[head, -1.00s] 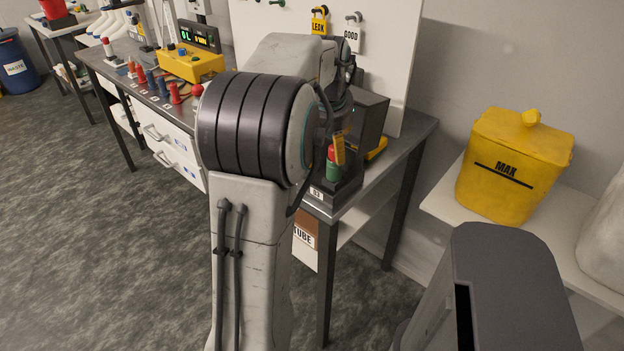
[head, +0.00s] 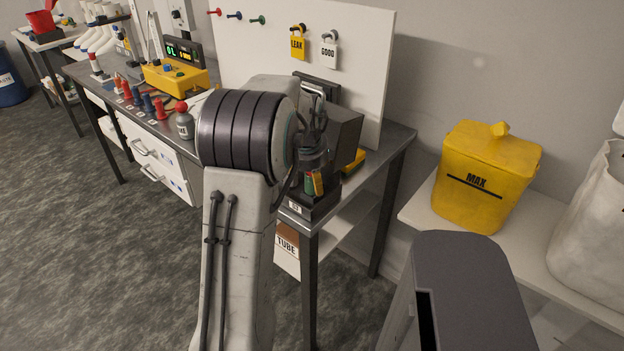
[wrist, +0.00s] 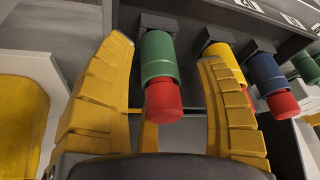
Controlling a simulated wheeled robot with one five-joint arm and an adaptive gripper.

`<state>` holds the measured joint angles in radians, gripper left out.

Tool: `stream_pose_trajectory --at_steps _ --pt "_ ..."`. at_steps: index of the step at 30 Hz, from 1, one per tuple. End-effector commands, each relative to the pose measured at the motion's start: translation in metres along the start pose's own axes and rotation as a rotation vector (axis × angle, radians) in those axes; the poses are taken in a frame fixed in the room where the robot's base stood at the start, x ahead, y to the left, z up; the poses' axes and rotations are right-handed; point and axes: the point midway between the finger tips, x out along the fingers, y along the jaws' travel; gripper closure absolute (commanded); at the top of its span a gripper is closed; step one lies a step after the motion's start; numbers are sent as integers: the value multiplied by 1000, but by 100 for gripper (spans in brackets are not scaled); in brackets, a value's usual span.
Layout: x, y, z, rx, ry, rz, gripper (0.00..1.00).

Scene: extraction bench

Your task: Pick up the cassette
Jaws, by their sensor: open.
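No part is plainly marked as the cassette; the likeliest is a green cylinder with a red end (wrist: 160,75) in the wrist view. It sits in a dark holder at the bench's near end. My gripper (wrist: 166,50) is open, with one yellow finger on each side of this cylinder. Whether the fingers touch it, I cannot tell. A yellow cylinder with a red end (wrist: 226,66) and a blue one (wrist: 266,80) sit to its right. In the head view my arm hides most of the gripper, above the dark holder (head: 322,205); some green (head: 309,184) shows there.
The bench (head: 395,145) carries a dark box (head: 340,128), a yellow device (head: 175,76) and several coloured pegs. A pegboard (head: 365,75) stands behind. A yellow MAX bin (head: 485,175) stands on a shelf at right. The floor at left is clear.

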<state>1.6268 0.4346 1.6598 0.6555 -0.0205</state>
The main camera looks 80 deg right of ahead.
Motion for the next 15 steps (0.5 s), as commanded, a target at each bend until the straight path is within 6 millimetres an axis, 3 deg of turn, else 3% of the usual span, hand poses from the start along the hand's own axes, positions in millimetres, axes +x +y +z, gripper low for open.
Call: stream_pose_trajectory --at_steps 13,15 --pt "9 0 0 0 1 0 34" --pt "9 0 0 0 1 0 41"
